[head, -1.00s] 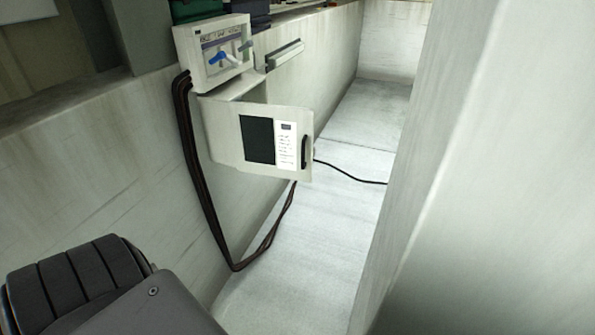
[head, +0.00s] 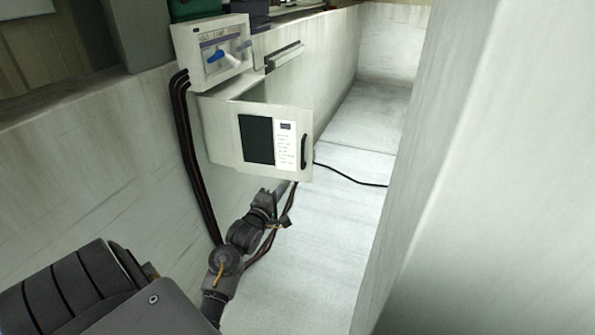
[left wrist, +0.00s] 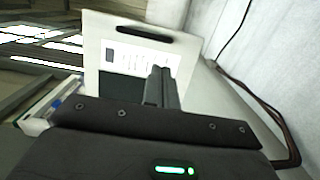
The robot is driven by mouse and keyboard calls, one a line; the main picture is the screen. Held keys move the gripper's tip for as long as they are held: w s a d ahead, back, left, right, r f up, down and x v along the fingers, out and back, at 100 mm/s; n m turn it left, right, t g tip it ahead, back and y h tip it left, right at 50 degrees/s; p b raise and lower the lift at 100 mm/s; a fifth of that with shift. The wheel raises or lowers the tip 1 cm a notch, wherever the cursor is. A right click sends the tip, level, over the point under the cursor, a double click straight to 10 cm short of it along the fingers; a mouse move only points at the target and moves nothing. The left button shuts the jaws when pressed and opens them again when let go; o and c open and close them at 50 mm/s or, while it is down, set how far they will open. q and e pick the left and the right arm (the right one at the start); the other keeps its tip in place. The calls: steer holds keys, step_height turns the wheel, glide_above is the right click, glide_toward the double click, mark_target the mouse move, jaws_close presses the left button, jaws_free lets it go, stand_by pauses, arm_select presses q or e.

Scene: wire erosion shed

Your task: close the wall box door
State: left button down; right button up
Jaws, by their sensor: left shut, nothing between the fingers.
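The wall box door (head: 223,128) stands swung open from the left wall. It is a pale panel with a dark window, a white label and a black handle (head: 304,151) at its right edge. In the left wrist view the door (left wrist: 92,50) fills the upper middle, with its handle (left wrist: 130,30) at the top. My left gripper (head: 283,188) is just below the door's lower edge in the head view. Its fingers (left wrist: 163,74) are shut and empty, overlapping the labelled face in the left wrist view; I cannot tell whether they touch it. My right gripper is out of view.
A pale panel with a blue lever (head: 215,57) sits on the wall above the door. Dark cables (head: 186,130) hang from it down the wall. A thin black cable (head: 350,177) lies to the right.

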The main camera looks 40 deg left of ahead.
arm_select(q)
steer(key=p+x, duration=0.2)
steer(key=x, duration=1.1)
steer(key=shift+w, duration=0.15)
